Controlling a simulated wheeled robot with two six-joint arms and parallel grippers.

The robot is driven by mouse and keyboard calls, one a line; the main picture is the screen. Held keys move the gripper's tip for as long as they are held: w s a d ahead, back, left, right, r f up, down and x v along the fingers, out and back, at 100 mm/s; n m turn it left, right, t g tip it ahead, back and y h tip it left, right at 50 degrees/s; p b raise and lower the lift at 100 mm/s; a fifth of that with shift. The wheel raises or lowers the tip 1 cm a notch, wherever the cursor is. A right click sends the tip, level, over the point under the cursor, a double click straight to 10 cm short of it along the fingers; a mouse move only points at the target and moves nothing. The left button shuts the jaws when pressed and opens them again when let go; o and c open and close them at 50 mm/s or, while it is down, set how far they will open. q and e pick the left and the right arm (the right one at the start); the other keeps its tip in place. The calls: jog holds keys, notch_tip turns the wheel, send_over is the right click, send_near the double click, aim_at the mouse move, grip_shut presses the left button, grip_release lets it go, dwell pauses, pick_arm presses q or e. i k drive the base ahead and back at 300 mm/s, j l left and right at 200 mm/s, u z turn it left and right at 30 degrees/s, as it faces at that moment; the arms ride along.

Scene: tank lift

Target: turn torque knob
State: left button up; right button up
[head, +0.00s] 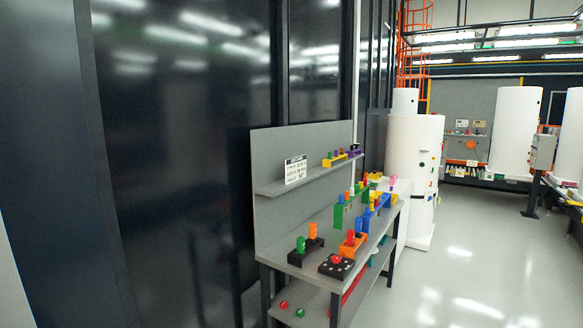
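No thing in the head view can be told for certain as the torque knob. A grey workbench (298,268) stands in the middle, and on its near end is a black box with a red round top (336,262). Red and green round pieces lie on the bench's lower shelf, too small to tell what they are. On the far wall, an orange round piece (470,144) sits on a grey panel. Neither of my grippers is in view.
Coloured blocks with upright pegs crowd the bench top, and a white sign (296,169) stands on its upper shelf. A white tank (414,165) stands behind the bench. A dark glossy wall (180,130) fills the left. The pale floor (465,255) at right is clear.

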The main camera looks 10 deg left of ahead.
aim_at(336, 260)
jog(key=i+l+u, duration=0.15)
jog(key=l, duration=0.2)
jog(key=i+l+u, duration=0.15)
jog(key=l, duration=0.25)
jog(key=l+u, duration=0.15)
jog(key=l, duration=0.25)
jog(key=i+l+u, duration=0.15)
jog(key=l, duration=0.25)
jog(key=i, duration=0.1)
